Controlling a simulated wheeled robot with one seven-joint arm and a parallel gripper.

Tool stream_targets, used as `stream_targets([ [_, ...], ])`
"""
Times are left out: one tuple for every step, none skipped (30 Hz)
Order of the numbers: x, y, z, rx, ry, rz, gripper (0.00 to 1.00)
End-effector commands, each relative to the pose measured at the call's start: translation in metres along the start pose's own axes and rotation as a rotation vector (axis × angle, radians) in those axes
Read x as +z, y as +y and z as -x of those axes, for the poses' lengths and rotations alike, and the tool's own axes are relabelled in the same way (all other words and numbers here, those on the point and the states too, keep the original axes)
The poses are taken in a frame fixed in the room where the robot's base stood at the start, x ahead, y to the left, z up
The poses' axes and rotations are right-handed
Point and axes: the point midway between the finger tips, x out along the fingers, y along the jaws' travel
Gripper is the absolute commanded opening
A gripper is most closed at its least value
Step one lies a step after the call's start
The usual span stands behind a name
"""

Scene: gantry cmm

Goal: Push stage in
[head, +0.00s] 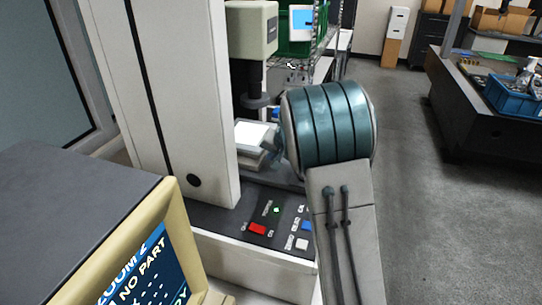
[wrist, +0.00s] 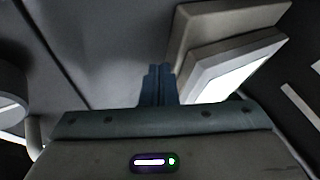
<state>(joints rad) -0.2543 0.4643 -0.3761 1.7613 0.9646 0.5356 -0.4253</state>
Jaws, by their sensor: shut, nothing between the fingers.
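The stage (head: 250,136) is a pale grey block with a bright white top, under the probe column of the measuring machine in the head view. In the wrist view the stage (wrist: 203,69) stands just right of my fingertips, as stacked pale plates with a bright face. My gripper (wrist: 160,70) is shut, its two teal fingers together with nothing between them. The fingertips look close beside the stage; I cannot tell whether they touch it. In the head view my arm's teal joint hides most of the gripper.
The machine's white column (head: 185,90) rises left of the stage, with the probe head (head: 252,30) above. A control panel (head: 275,222) with a red switch lies in front. A monitor (head: 140,270) reading "NO PART" is at lower left. Open floor (head: 410,200) lies to the right.

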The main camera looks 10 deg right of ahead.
Motion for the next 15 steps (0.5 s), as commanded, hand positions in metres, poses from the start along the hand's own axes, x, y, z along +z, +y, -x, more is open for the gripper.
stream_targets([
  [-0.001, -0.001, 0.005, -0.002, 0.002, 0.001, 0.00],
  [-0.001, -0.001, 0.009, -0.003, 0.002, 0.001, 0.00],
  [0.000, -0.001, 0.014, -0.002, 0.001, 0.001, 0.00],
  [0.000, -0.001, 0.019, -0.003, 0.002, 0.000, 0.00],
  [0.000, -0.001, 0.024, -0.003, 0.003, 0.001, 0.00],
  [-0.001, -0.002, 0.032, -0.003, 0.004, 0.002, 0.00],
  [-0.001, -0.002, 0.039, -0.004, 0.004, 0.001, 0.00],
  [-0.001, -0.002, 0.045, -0.003, 0.004, 0.002, 0.00],
  [0.000, -0.001, 0.053, -0.003, 0.003, 0.001, 0.00],
  [0.000, -0.001, 0.060, -0.003, 0.003, 0.001, 0.00],
  [-0.001, -0.001, 0.066, -0.003, 0.004, 0.002, 0.00],
  [-0.001, -0.001, 0.074, -0.003, 0.004, 0.000, 0.00],
  [0.000, -0.001, 0.081, -0.003, 0.003, 0.002, 0.00],
  [-0.001, -0.001, 0.086, -0.003, 0.003, 0.001, 0.00],
  [-0.001, -0.001, 0.094, -0.003, 0.004, 0.002, 0.00],
])
